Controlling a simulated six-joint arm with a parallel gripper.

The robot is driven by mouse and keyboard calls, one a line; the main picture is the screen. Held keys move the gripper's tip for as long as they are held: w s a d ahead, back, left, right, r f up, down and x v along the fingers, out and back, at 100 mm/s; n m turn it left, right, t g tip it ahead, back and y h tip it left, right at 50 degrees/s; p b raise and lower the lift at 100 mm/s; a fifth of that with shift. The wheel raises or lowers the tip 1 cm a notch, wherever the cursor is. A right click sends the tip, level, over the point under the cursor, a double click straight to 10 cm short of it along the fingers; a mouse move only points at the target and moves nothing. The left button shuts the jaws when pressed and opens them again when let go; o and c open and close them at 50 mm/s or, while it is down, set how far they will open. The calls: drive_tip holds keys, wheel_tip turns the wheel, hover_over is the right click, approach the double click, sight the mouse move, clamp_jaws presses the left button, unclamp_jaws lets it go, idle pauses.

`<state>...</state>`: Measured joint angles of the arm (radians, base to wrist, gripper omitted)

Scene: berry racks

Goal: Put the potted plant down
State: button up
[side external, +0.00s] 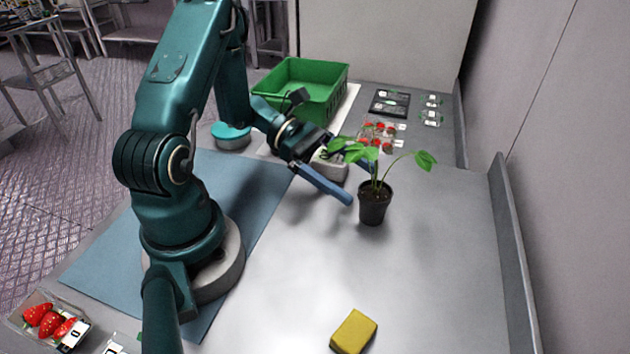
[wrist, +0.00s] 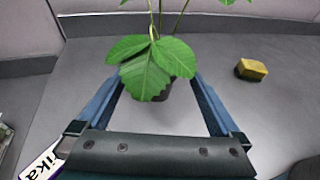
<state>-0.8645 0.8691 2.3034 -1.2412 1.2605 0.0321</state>
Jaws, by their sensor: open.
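The potted plant (side external: 374,204) has green leaves and a dark pot, and stands upright on the grey table. My gripper (side external: 360,184) is open, with its blue fingers spread wide at the near side of the pot. In the wrist view the plant's dark pot (wrist: 181,91) shows beyond and between the fingertips of my gripper (wrist: 158,84), with gaps on both sides. Large leaves hide much of the pot there, and the leaves partly cover the far finger in the side view.
A yellow sponge (side external: 354,332) lies on the table near the front; it also shows in the wrist view (wrist: 251,69). A green crate (side external: 325,97) and berry punnets (side external: 376,140) stand at the back. A raised edge (side external: 514,250) runs along the right. The table's middle is clear.

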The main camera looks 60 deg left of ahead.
drive_tip(key=v, duration=0.2)
drive_tip(key=shift+s+a+r, duration=0.1)
drive_tip(key=shift+a, duration=0.15)
drive_tip(key=shift+s+r, duration=0.1)
drive_tip(key=shift+s+d+r+m+g, duration=0.1)
drive_tip(key=shift+d+r+m+g, duration=0.15)
drive_tip(key=shift+m+g, duration=0.25)
drive_tip(key=s+d+r+m+y, duration=0.2)
drive_tip(key=s+r+m+y, duration=0.3)
drive_tip(key=m, duration=0.6)
drive_tip(key=s+d+r+m+y, duration=0.3)
drive_tip(key=m+y, duration=0.4)
drive_tip(key=m, duration=0.5)
drive_tip(key=shift+s+d+r+g+y, duration=0.3)
drive_tip(key=shift+s+r+g, duration=0.1)
drive_tip(key=shift+s+r, duration=0.45)
